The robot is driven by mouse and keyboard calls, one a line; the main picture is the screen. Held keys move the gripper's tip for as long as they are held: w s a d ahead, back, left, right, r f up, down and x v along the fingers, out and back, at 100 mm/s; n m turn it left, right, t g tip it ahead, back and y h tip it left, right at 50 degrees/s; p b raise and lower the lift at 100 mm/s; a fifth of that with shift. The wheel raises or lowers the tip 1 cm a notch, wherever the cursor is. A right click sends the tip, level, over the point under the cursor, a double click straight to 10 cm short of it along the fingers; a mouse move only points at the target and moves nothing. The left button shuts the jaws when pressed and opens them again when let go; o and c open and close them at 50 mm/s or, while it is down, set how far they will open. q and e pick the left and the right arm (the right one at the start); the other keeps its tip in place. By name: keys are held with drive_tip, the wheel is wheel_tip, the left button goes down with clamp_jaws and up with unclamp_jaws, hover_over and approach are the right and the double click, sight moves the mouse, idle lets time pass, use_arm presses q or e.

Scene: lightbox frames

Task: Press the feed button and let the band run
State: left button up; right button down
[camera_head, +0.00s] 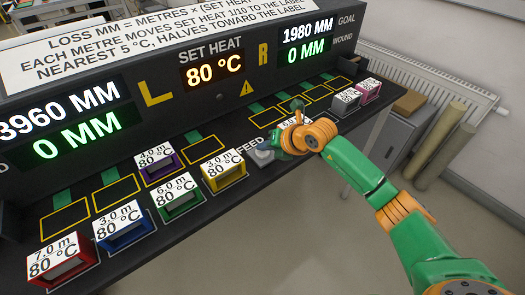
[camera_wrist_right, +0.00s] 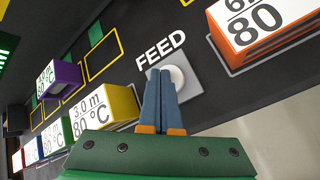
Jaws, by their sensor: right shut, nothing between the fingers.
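The round white feed button (camera_wrist_right: 178,76) sits on a grey plate beside the word FEED in the right wrist view. In the head view its plate (camera_head: 262,157) shows at the console's front edge, partly covered by my right gripper (camera_head: 276,143). In the wrist view my right gripper (camera_wrist_right: 160,74) is shut and empty, its blue fingertips over the button's left side. I cannot tell whether they touch it. The left display (camera_head: 62,125) reads 3960 MM over 0 MM. The right display (camera_head: 306,39) reads 1980 MM over 0 MM. My left gripper is out of view.
SET HEAT (camera_head: 214,71) reads 80 °C. Red (camera_head: 62,262), blue (camera_head: 124,228), green (camera_head: 180,197), purple (camera_head: 158,164) and yellow (camera_head: 223,170) boxes stand left of the button. An orange box (camera_wrist_right: 262,36) stands close right. Grey (camera_head: 345,101) and pink (camera_head: 368,90) boxes are farther right.

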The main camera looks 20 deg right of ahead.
sight(265, 154)
drive_tip(key=shift+f, duration=0.25)
idle(0.4)
drive_tip(key=shift+r+p, duration=0.6)
drive_tip(key=shift+r, duration=0.35)
drive_tip(key=shift+r, duration=0.1)
wheel_tip(265, 154, up, 5)
drive_tip(key=p, duration=0.4)
